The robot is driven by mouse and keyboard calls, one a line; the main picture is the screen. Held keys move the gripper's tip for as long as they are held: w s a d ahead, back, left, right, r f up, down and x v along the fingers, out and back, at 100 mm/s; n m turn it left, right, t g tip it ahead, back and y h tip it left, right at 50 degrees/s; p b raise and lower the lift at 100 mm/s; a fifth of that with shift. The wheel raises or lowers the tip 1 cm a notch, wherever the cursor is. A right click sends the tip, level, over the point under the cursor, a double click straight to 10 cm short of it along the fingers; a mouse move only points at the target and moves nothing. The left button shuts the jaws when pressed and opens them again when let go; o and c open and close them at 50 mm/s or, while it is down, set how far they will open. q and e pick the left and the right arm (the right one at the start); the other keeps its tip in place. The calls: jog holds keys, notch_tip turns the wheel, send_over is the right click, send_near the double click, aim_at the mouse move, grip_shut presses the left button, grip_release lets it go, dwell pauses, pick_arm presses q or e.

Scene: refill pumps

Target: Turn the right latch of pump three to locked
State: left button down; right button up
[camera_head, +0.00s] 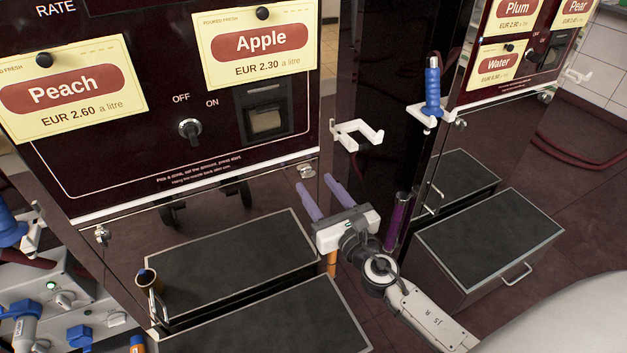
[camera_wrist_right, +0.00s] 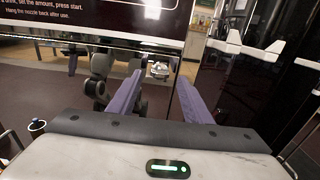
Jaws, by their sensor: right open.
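The pump with the Peach and Apple cards (camera_head: 120,130) fills the left of the head view; its number is not readable. Its small metal right latch (camera_head: 306,171) sits at the lower right corner of the front panel. A matching left latch (camera_head: 103,236) sits at the lower left corner. My right gripper (camera_head: 314,181), with purple fingers, is open and empty, its tips just below and near the right latch. In the right wrist view, the latch (camera_wrist_right: 160,70) shows between the fingertips, apparently untouched. I cannot tell its lock position. My left gripper is not in view.
A white nozzle hook (camera_head: 357,134) juts out right of the panel. A blue-handled nozzle (camera_head: 432,92) hangs on the neighbouring pump. Dark step-like boxes (camera_head: 230,262) (camera_head: 490,235) stand low in front. A purple upright object (camera_head: 398,222) shows beside my right wrist.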

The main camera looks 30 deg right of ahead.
jog(key=shift+w, duration=1.3)
jog(key=c, duration=1.1)
jog(key=shift+o, duration=0.2)
